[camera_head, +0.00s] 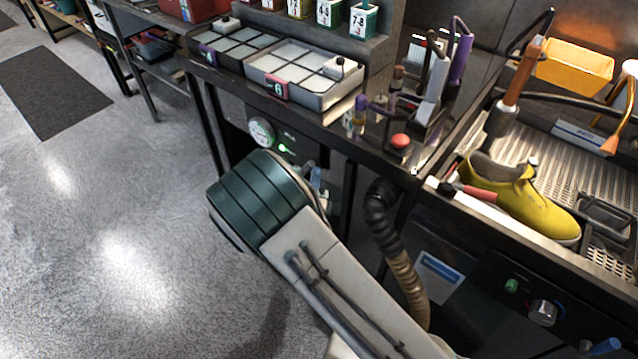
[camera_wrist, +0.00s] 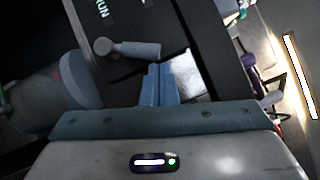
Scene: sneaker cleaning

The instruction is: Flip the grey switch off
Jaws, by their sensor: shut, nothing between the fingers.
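The grey switch (camera_wrist: 128,48) shows in the wrist view as a short grey lever with a round pivot at its left end. It lies nearly level across a dark panel (camera_wrist: 125,72), below white lettering that includes "RUN". My gripper (camera_wrist: 159,68) has its blue fingers together and empty. The fingertips are just below the lever's free right end; I cannot tell whether they touch it. In the head view my wrist and forearm cover most of the panel under the bench, and I cannot make out the switch there. Part of my gripper (camera_head: 317,181) shows past the wrist.
The bench above holds trays (camera_head: 303,98) and a red button (camera_head: 400,141). The floor at left is open.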

